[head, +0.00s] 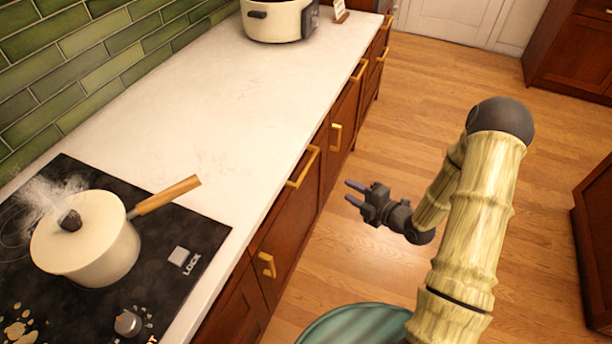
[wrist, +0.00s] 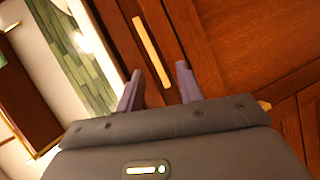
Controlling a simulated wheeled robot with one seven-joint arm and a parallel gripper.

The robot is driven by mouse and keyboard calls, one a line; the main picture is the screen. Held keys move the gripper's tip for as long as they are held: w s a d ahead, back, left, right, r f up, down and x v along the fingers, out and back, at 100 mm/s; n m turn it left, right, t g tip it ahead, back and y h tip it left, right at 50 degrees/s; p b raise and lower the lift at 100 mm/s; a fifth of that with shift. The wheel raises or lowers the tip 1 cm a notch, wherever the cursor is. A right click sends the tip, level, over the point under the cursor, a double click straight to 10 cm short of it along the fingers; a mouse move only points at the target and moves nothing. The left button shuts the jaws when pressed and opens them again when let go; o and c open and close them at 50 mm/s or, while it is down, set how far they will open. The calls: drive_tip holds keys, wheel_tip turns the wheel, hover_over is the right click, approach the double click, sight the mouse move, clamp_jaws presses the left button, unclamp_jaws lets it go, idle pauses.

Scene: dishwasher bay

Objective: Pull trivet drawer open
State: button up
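Nothing labels a trivet drawer. The nearest drawer to my gripper is a shut wooden drawer front under the counter with a long brass handle (head: 304,167). A long brass handle (wrist: 152,52) on a narrow reddish-brown front also shows in the wrist view, beyond my fingertips. My gripper (head: 355,193) is open and empty, off to the right of the cabinet fronts in the head view, with its fingers pointing toward them. In the wrist view my two fingers (wrist: 160,80) stand apart with the handle ahead, not between them. Any drawer contents are hidden.
Other brass handles (head: 336,137) sit on neighbouring shut fronts. A pot (head: 90,240) with steam stands on the black stove (head: 205,235). A white cooker (head: 275,20) is at the counter's far end. The wooden floor (head: 400,90) beside the cabinets is clear.

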sight(308, 168)
drive_tip(key=s+n+y, duration=0.1)
drive_tip(key=s+f+n+t+y+b, duration=0.1)
drive_tip(key=shift+a+f+t+y, duration=0.25)
drive_tip(key=shift+t+y, duration=0.05)
drive_tip(key=shift+w, duration=0.1)
drive_tip(key=p+x, duration=0.1)
drive_tip(key=x, duration=1.6)
drive_tip(key=shift+w+a+p, duration=0.15)
drive_tip(key=shift+w+p, duration=0.15)
drive_tip(key=shift+p, duration=0.1)
drive_tip(key=shift+s, duration=0.1)
drive_tip(key=shift+c, duration=1)
drive_tip(key=shift+s, duration=0.1)
clamp_jaws()
